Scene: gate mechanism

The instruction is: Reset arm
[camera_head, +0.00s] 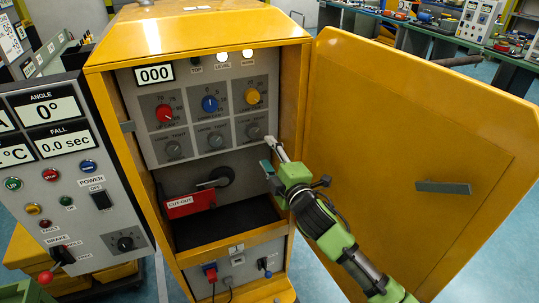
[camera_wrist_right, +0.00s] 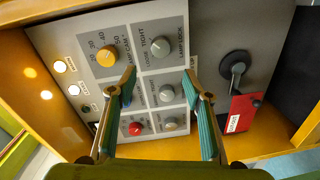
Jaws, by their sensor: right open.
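My right gripper (camera_head: 268,154) is at the opening of the yellow cabinet (camera_head: 200,30), in front of the lower right part of its knob panel (camera_head: 185,137). Its fingers are apart with nothing between them; the wrist view shows the open fingers (camera_wrist_right: 160,85) in front of the knobs. The panel has a red knob (camera_head: 165,113), a blue knob (camera_head: 210,104), a yellow knob (camera_head: 252,96) and a lower row of grey knobs (camera_head: 215,140). In the wrist view the blue knob is partly hidden by a finger. My left gripper is not in view.
The open yellow door (camera_head: 400,130) stands right of my right arm. A grey control box (camera_head: 75,175) with displays stands at left. Below the panel are a black crank (camera_head: 222,176) and a red CUT-OUT plate (camera_head: 188,204). Workbenches (camera_head: 425,30) stand behind.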

